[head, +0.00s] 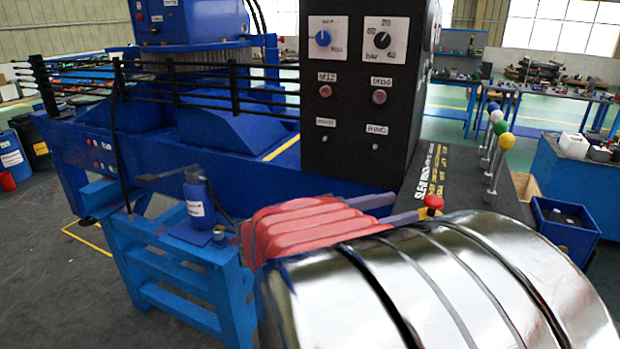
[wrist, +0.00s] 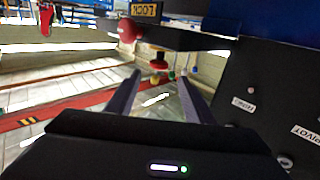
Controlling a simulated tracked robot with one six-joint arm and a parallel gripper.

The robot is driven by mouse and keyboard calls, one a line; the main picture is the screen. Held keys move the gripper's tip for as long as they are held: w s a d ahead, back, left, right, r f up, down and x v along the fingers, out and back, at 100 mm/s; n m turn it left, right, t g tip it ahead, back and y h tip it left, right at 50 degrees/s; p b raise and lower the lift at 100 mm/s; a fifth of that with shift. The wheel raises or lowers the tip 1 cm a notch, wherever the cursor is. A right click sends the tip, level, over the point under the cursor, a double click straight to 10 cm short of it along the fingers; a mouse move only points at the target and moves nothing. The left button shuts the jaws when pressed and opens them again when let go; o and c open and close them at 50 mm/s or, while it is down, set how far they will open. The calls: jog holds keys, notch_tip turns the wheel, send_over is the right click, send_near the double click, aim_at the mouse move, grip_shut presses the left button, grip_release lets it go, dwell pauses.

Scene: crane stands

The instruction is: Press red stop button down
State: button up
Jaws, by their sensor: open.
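The red stop button (head: 433,203) is a small mushroom head on a yellow base, at the lower right of the black control panel in the head view. In the wrist view the red button (wrist: 158,64) shows between and beyond the fingertips. My gripper (head: 410,205) has its two grey-purple fingers apart, pointing toward the button, with nothing between them. It also shows open in the wrist view (wrist: 159,76).
A black control box (head: 358,105) with knobs and lamps stands behind my gripper. Levers with coloured balls, including a yellow one (head: 506,141), rise right of the button. A blue bottle (head: 199,200) stands left on a blue bench (head: 165,262). A blue bin (head: 563,235) is at right.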

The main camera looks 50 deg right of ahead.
aim_at(441, 199)
jog(key=shift+s, duration=0.15)
jog(key=shift+x, duration=6.9)
jog(key=shift+c, duration=0.2)
grip_shut()
